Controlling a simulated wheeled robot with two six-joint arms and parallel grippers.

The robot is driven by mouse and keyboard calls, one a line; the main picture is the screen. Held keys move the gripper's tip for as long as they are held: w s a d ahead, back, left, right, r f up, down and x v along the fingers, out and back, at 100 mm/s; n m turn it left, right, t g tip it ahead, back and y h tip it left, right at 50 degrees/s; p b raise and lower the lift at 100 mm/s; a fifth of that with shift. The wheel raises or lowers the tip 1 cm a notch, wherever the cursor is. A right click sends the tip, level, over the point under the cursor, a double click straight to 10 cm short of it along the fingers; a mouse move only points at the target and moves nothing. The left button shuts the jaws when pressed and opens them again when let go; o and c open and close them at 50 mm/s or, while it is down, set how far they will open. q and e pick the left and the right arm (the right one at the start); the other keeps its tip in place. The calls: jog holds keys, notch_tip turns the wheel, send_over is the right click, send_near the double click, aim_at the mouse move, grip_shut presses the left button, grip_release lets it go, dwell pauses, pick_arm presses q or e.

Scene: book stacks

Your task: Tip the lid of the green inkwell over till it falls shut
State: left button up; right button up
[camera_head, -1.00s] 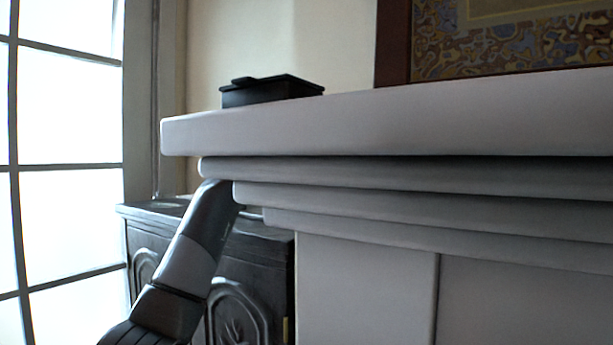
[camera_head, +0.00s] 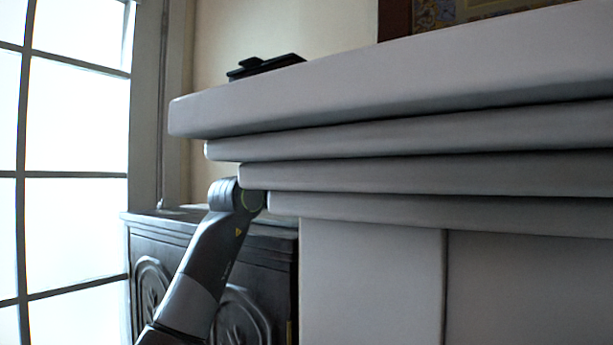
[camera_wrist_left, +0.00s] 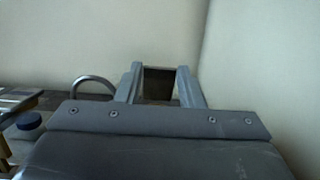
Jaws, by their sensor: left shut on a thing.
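My left gripper (camera_wrist_left: 158,85) shows in the left wrist view, its two grey fingers on either side of a dark brown thing (camera_wrist_left: 157,84). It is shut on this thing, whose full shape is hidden. In the head view my left arm rises from the bottom and its far end is hidden behind the mantel ledge. I cannot make out a green inkwell or its lid in either view. My right gripper is in neither view.
A pale stone mantel (camera_head: 400,75) fills the right of the head view, close to my arm. A black box (camera_head: 265,66) lies on it. A dark carved cabinet (camera_head: 165,240) stands below. In the wrist view a blue-capped jar (camera_wrist_left: 28,121) and a curved metal loop (camera_wrist_left: 93,81) are at left.

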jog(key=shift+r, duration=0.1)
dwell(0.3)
pick_arm(q)
jog(key=o, duration=1)
jog(key=shift+s+a+f, duration=0.1)
jog(key=shift+s+a, duration=0.05)
jog(key=shift+a, duration=0.05)
jog(key=b+v, duration=0.2)
jog(key=v, duration=0.7)
jog(key=shift+b, duration=0.3)
jog(key=b+v, duration=0.1)
jog(key=v, duration=0.7)
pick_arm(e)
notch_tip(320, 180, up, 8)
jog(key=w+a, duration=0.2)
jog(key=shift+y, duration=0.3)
